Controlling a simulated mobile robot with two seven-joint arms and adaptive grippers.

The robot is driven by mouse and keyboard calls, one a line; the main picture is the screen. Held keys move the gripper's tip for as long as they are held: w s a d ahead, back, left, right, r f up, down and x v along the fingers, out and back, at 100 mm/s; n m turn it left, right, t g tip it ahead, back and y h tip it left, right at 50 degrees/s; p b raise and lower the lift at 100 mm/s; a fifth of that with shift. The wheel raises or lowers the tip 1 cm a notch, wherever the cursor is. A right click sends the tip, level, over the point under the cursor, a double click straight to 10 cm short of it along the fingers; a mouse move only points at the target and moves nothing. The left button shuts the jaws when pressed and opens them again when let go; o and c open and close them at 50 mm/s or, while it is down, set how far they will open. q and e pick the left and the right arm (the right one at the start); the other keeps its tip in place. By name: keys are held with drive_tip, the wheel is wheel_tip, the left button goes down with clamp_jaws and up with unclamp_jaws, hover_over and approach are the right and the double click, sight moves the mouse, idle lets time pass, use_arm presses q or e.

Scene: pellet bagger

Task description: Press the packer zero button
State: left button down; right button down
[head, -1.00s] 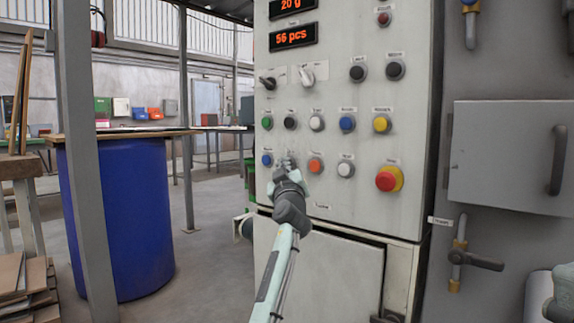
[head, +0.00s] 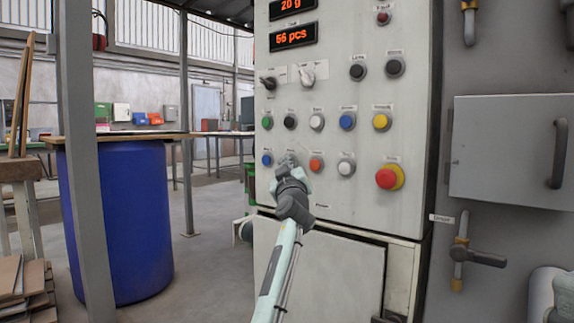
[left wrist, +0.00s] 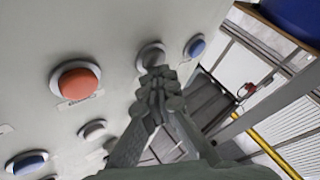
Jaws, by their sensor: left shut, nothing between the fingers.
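The grey control panel (head: 345,205) carries rows of coloured buttons. The labels are too small to read, so I cannot tell by name which is packer zero. My left gripper (head: 287,162) is shut and empty, with its fingertips at the lower row between a blue button (head: 267,160) and an orange button (head: 316,164). It covers most of the button between them in the head view. My right gripper is not in view.
A white button (head: 346,168) and a red emergency button (head: 389,177) sit to the right in the same row. Green, black, white, blue and yellow buttons lie above. Two red displays (head: 294,36) are at the top. A blue drum (head: 120,220) stands left.

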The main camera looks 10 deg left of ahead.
use_arm(q)
drive_tip(key=shift+s, duration=0.15)
drive_tip(key=shift+s+a, duration=0.2)
drive_tip(key=shift+s, duration=0.1)
idle(0.3)
drive_tip(key=s+a+p, duration=0.1)
drive_tip(key=p, duration=0.1)
drive_tip(key=s+p, duration=0.2)
drive_tip(key=s+a+p, duration=0.1)
drive_tip(key=s, duration=0.1)
drive_tip(key=shift+s+a+p, duration=0.15)
drive_tip(key=shift+a+p, duration=0.2)
drive_tip(key=shift+p, duration=0.05)
idle(0.6)
